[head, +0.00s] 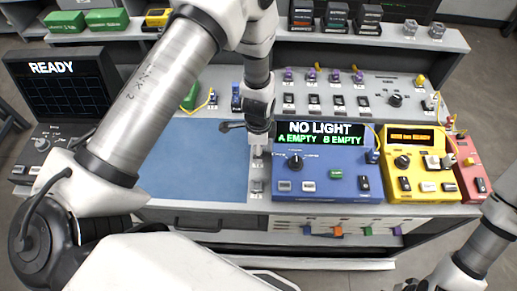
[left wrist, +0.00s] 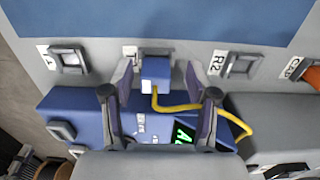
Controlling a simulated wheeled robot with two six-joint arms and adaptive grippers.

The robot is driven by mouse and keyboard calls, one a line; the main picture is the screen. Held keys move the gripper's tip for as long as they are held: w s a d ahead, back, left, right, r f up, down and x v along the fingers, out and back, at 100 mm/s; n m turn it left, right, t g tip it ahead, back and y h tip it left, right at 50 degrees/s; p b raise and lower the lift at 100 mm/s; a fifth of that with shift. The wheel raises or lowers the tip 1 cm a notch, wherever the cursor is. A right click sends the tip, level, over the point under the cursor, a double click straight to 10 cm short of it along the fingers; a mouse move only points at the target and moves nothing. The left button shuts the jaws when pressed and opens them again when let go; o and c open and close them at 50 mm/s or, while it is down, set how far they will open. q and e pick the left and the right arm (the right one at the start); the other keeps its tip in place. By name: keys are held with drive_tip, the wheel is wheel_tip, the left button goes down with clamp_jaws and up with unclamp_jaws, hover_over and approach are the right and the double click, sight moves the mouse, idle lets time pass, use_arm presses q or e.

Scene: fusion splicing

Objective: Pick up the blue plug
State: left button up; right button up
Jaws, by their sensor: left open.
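The blue plug (left wrist: 155,71) sits in a grey holder on the grey strip, with a yellow cable (left wrist: 185,106) curving off to the right in the left wrist view. My left gripper (left wrist: 158,76) is open, with one finger on each side of the plug and gaps visible between them. In the head view my left gripper (head: 258,140) points down at the strip between the blue mat and the blue instrument, and it hides the plug there. My right arm shows only in part at the lower right; its gripper is out of view.
The blue instrument (head: 325,187) reads NO LIGHT, A EMPTY, B EMPTY. Yellow (head: 420,190) and red (head: 470,180) instruments stand to its right. Empty holders (left wrist: 70,60) and (left wrist: 240,65) flank the plug's holder. The blue mat (head: 195,165) is clear.

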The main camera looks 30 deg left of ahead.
use_arm(q)
drive_tip(key=shift+s+r, duration=0.2)
drive_tip(key=shift+s, duration=0.05)
drive_tip(key=c, duration=0.5)
drive_tip(key=shift+d, duration=0.1)
drive_tip(key=c, duration=0.5)
use_arm(e)
drive_tip(key=shift+s+d, duration=0.1)
drive_tip(key=shift+s, duration=0.15)
use_arm(q)
drive_tip(key=shift+c, duration=0.2)
